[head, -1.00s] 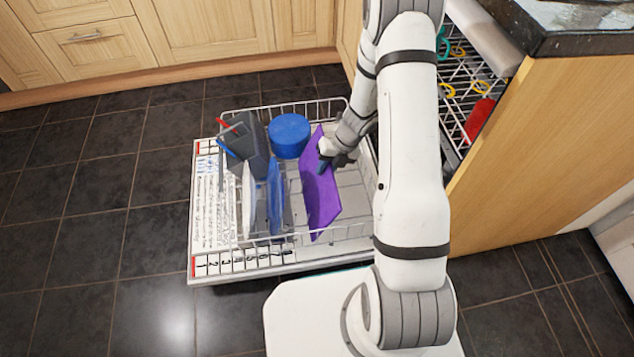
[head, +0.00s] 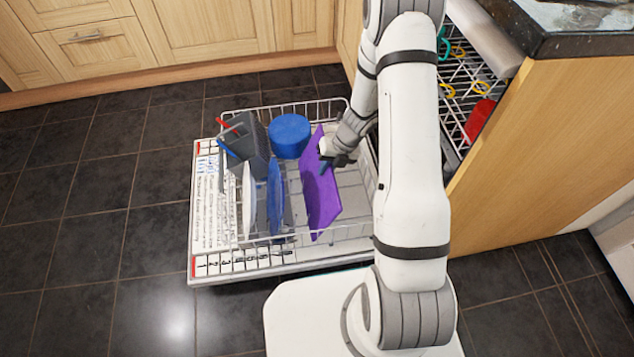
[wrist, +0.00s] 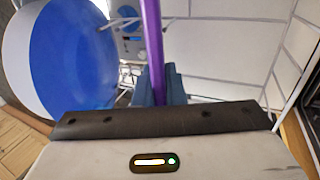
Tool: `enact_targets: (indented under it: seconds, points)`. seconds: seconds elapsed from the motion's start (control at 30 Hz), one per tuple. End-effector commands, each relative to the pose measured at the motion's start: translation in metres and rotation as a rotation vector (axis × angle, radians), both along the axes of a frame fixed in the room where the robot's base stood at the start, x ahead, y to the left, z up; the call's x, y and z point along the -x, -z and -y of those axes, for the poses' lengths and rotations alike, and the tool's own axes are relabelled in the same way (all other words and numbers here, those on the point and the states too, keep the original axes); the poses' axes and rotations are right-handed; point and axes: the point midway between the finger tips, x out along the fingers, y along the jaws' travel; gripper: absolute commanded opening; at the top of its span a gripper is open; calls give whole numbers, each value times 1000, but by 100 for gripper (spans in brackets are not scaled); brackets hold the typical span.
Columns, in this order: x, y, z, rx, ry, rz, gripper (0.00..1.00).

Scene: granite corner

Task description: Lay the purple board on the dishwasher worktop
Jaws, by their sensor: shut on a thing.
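The purple board (head: 322,200) stands on edge in the lower dishwasher rack, at the right of the plates. My gripper (head: 326,164) is at the board's upper right side and is shut on its edge. In the wrist view the purple board (wrist: 152,45) shows as a thin upright strip between the fingers of my gripper (wrist: 158,90). The dishwasher worktop (head: 580,30) is partly in view at the top right, as a dark stone top over a wooden side panel.
A blue plate (head: 275,198) and a white plate (head: 248,200) stand left of the board. A blue round container (head: 289,135) and a grey cutlery basket (head: 247,145) are behind them. The rack (head: 350,232) sits on the open door. The upper rack (head: 460,100) holds a red item.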

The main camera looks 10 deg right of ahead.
Motion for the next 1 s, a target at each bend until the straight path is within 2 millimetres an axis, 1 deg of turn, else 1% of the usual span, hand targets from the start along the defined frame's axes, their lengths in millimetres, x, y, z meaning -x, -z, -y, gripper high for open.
enact_targets:
  seconds: [0.2, 1.0]
  points:
    - [-1, -11, 3, 0, 0, 1, 0]
    - [0, -44, 17, 0, 0, 1, 0]
